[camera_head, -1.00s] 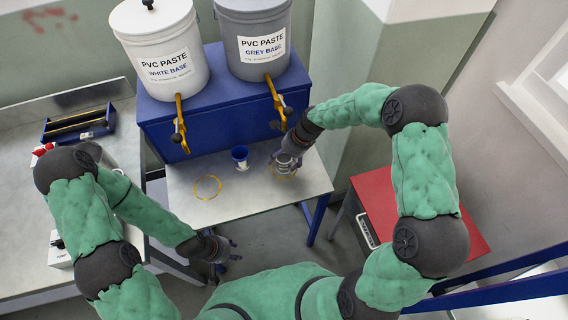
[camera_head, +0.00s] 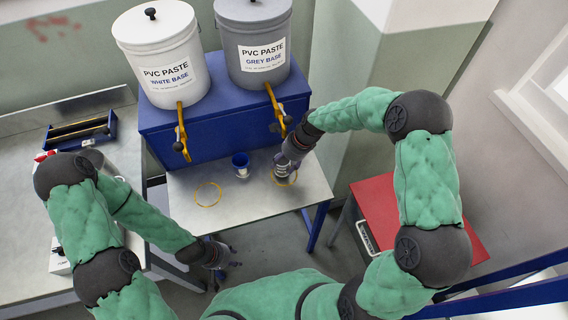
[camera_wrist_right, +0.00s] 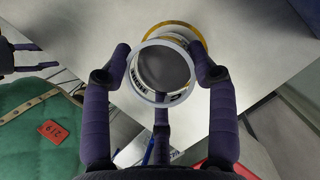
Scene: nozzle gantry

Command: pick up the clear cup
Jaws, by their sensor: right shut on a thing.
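The clear cup (camera_wrist_right: 165,68) is a see-through round vessel with a pale rim and dark lettering on its side. It stands upright between the fingers of my right gripper (camera_wrist_right: 163,84), which is shut on it. In the head view my right gripper (camera_head: 286,163) is at the right yellow ring on the small table, and its fingers partly hide the cup. I cannot tell whether the cup's base touches the table. My left gripper (camera_head: 226,257) is low in front of the table, empty, with its fingers spread.
An empty yellow ring (camera_head: 208,193) lies further left. Two paste buckets, a white one (camera_head: 163,60) and a grey one (camera_head: 253,40), stand above with yellow taps. A red surface (camera_head: 395,205) is at right.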

